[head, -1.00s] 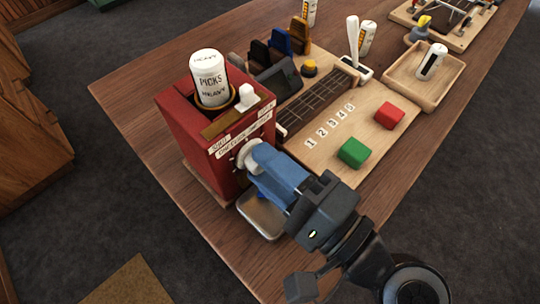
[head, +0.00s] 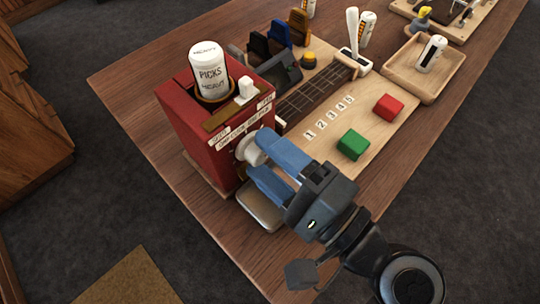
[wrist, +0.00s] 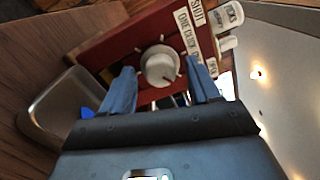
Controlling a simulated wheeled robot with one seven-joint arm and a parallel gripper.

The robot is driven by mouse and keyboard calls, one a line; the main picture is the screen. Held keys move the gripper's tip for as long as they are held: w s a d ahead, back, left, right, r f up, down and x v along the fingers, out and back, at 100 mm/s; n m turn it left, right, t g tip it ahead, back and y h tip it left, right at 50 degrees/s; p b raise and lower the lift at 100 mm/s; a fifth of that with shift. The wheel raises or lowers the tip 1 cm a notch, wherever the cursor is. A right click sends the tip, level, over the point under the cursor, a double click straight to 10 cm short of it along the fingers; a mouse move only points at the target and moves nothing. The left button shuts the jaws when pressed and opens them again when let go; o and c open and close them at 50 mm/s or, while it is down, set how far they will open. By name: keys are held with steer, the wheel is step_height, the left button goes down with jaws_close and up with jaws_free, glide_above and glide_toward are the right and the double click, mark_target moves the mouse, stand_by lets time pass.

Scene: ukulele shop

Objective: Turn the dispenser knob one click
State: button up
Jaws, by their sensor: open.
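The red dispenser (head: 198,128) stands on the wooden table, with a white canister marked PICKS HEAVY (head: 208,75) in its top. Its pale round knob (wrist: 160,66) is on the labelled front face and also shows in the head view (head: 250,148), partly covered by a finger. My gripper (head: 268,165) is at the front of the dispenser. Its two blue fingers are spread apart. In the wrist view my gripper (wrist: 162,88) has one finger on each side of the knob, with gaps between. A dark mark shows on the knob's lower right.
A metal tray (head: 262,208) sits below the knob, with something blue in it in the wrist view (wrist: 88,113). A white lever (head: 246,88) stands on the dispenser top. A board with a green block (head: 353,144) and a red block (head: 388,107) lies to the right.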

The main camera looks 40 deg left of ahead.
steer(key=shift+d, duration=0.1)
steer(key=d+b, duration=0.1)
steer(key=d, duration=0.2)
steer(key=d+b, duration=0.1)
steer(key=d, duration=0.3)
steer(key=shift+s+d+f, duration=0.2)
steer(key=shift+d, duration=0.1)
stand_by(0.3)
